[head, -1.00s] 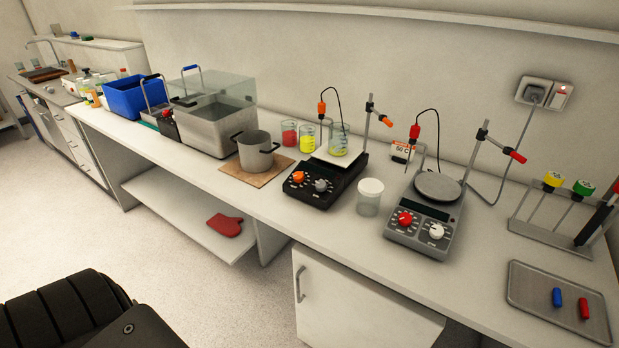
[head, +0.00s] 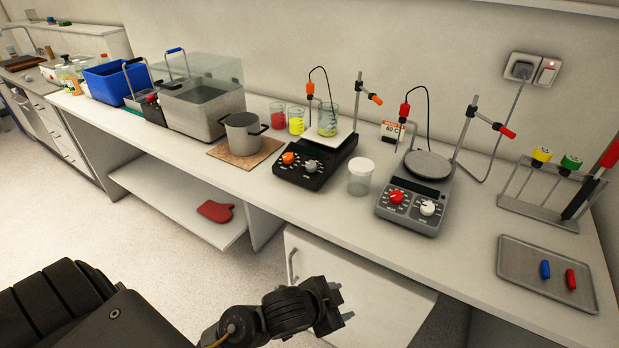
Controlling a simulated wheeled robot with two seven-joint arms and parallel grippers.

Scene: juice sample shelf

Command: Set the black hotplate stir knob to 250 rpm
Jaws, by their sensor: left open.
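The black hotplate (head: 314,170) stands on the bench in the middle of the head view. Its front panel has an orange knob (head: 288,158) on the left and a grey knob (head: 310,166) on the right; the scale marks are too small to read. A beaker (head: 327,119) stands on its white top plate. My left gripper (head: 341,305) is open and empty, low in front of the bench cabinet, well below and apart from the hotplate. My right gripper is not in view.
A grey hotplate (head: 412,205) with red and white knobs stands to the right, with a lidded jar (head: 360,177) between. A pot (head: 243,134) on a board is to the left. A tray (head: 520,270) lies at the right. The bench's front strip is clear.

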